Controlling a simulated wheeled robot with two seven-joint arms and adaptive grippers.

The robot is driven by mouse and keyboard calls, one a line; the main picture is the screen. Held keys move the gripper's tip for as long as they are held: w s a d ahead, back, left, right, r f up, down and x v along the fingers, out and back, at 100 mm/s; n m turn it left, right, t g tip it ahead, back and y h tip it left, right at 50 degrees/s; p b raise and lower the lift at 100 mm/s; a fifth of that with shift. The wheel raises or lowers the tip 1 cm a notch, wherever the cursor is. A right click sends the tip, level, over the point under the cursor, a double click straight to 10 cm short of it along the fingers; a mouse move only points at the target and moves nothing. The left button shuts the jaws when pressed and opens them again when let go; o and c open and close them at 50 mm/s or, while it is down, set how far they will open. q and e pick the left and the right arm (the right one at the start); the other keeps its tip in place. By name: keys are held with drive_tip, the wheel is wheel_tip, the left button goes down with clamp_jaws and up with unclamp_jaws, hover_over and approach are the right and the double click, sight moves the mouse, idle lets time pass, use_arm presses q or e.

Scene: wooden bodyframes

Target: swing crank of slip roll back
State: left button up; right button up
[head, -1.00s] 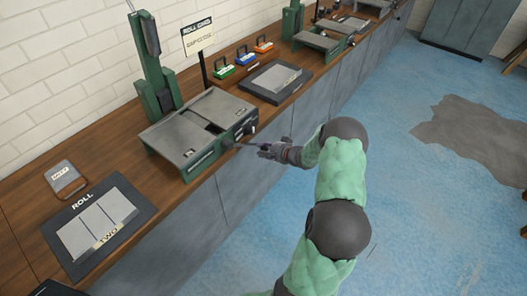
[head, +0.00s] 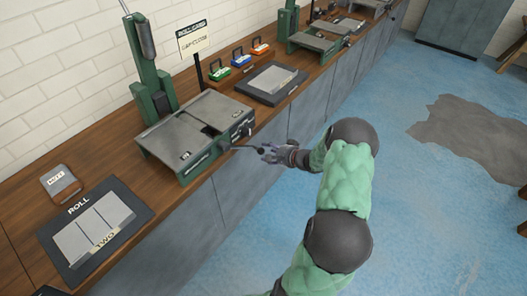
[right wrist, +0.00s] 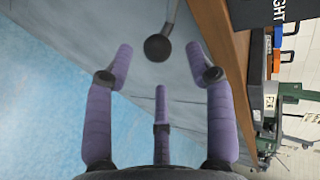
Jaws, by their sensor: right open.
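The slip roll (head: 196,130) is a green and grey machine on the wooden bench, left of centre in the head view. Its crank (head: 246,148) sticks out from its front right end over the bench edge. The crank's dark ball knob (right wrist: 157,47) shows in the right wrist view, ahead of my fingers and between their lines. My right gripper (head: 268,154) is open at the crank's outer end; in the right wrist view its purple fingers (right wrist: 160,75) are spread, with the knob apart from them. My left gripper is not in view.
A black mat (head: 95,232) marked ROLL TWO lies left of the slip roll. Another dark mat (head: 270,84) and several coloured-base items (head: 241,60) lie to its right. More machines (head: 320,38) stand farther along. The blue floor (head: 420,210) before the bench is clear.

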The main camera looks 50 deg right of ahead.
drive_tip(key=v, duration=0.7)
idle(0.5)
